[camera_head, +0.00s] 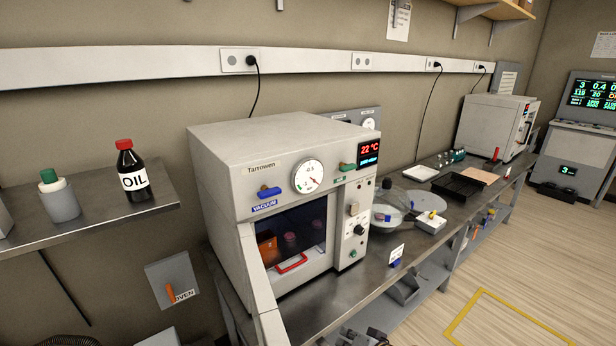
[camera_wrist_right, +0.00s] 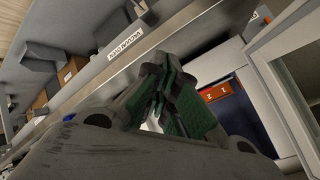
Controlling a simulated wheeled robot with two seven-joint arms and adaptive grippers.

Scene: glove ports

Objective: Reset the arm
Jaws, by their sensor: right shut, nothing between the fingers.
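My right gripper shows best in the right wrist view (camera_wrist_right: 165,92), where its green-padded fingers are shut with nothing between them. In the head view, dark parts at the bottom edge (camera_head: 364,338) appear to be this gripper, mostly cut off by the frame. It is in front of and below the vacuum oven (camera_head: 235,150), apart from it. The oven is a grey box with a dial gauge (camera_head: 308,176) and a red 22 °C display. Its door (camera_head: 262,305) appears swung open toward me. Orange boxes (camera_wrist_right: 220,91) show inside it in the wrist view. My left gripper is not in view.
An oil bottle (camera_head: 131,172) and a grey pot (camera_head: 59,197) stand on the left shelf. Open floor (camera_head: 570,270) lies at the lower right.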

